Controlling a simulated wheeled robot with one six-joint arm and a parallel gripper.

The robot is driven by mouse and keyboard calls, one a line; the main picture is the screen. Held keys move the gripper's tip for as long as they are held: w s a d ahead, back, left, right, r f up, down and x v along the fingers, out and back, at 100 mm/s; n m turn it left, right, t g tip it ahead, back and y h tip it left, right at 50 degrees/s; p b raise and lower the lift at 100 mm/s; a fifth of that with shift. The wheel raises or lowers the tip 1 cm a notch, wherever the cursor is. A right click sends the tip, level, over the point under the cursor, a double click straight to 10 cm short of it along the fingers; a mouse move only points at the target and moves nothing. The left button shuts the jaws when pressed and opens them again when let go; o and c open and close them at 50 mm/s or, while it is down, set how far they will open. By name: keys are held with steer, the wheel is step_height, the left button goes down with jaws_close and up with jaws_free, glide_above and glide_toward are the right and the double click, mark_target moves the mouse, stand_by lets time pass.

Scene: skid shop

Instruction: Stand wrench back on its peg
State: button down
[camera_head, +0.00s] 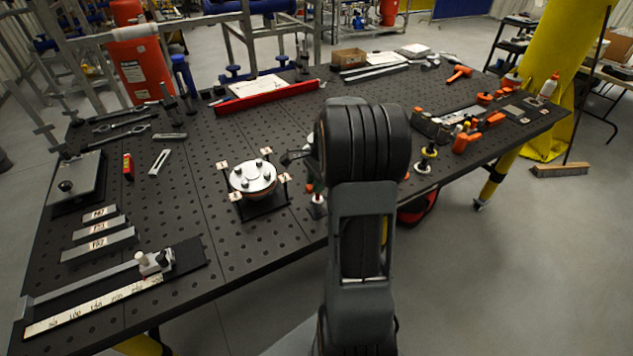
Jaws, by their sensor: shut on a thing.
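My gripper is hidden behind my own dark arm, which fills the middle of the view. A small dark piece (293,157) sticks out to the left of the arm, above the bench; I cannot tell whether it is part of the gripper or a tool held in it. Below it, partly covered by the arm, a small dark post with a pale base (317,205) stands at the bench's front edge. Dark open-ended wrenches (122,135) lie flat at the bench's back left. Which peg belongs to the wrench cannot be told.
On the black perforated bench (205,230), a round flanged fixture (252,180) stands left of my arm. A red channel (268,97) lies behind it. A small post with a yellow ring (427,155) and orange tools (468,140) are at right. A long ruler (95,305) lies front left.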

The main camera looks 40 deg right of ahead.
steer(key=shift+d+b+x, duration=0.2)
steer(key=shift+b+x, duration=0.4)
steer(key=shift+x, duration=0.5)
steer(key=c, duration=0.6)
jaws_free()
steer(key=shift+c, duration=0.2)
steer(key=shift+r, duration=0.15)
steer(key=shift+p+v, duration=1.35)
steer(key=shift+v, duration=0.15)
steer(key=shift+a+p+v, duration=0.2)
steer(key=shift+p+v, duration=0.65)
steer(key=shift+v, duration=0.1)
steer(key=shift+a+p+v, duration=0.2)
steer(key=shift+p+v, duration=0.6)
steer(key=shift+v, duration=0.15)
